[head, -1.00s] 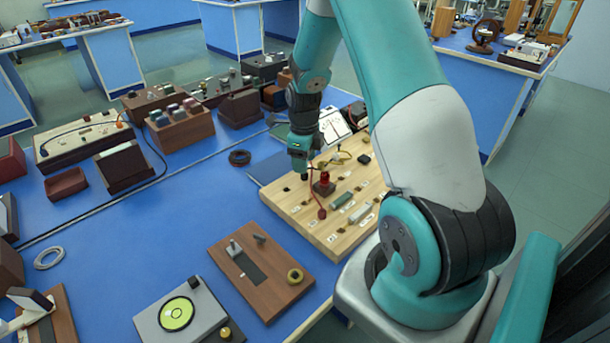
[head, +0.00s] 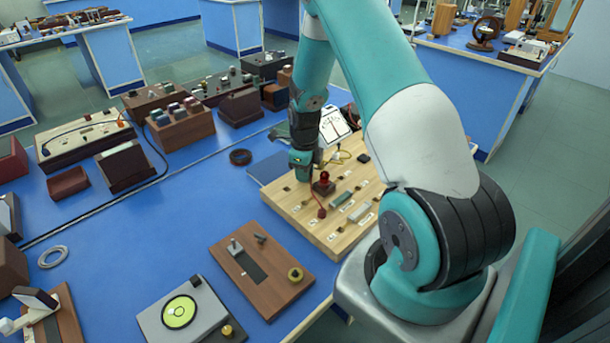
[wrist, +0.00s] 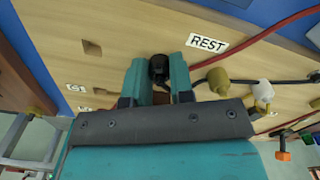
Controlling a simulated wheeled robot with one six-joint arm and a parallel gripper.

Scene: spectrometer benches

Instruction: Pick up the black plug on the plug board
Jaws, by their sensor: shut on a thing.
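The black plug (wrist: 159,68) stands between the two teal fingers of my gripper (wrist: 159,80) in the wrist view, and the fingers are shut on it. Its lower part is hidden by the gripper. The light wooden plug board (wrist: 130,25) lies behind it, with a "REST" label (wrist: 207,43) just to the right of the fingers. In the head view my gripper (head: 301,174) is over the far left part of the plug board (head: 345,243); the plug cannot be made out there. I cannot tell whether the plug is clear of the board.
A red-topped post (head: 324,184) stands on the board close to my gripper, with a red plug (head: 321,212) and its lead nearby. Brass terminals (wrist: 218,82) and a red cable (wrist: 270,30) lie to the right in the wrist view. A brown wooden base (head: 262,270) sits left of the board.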

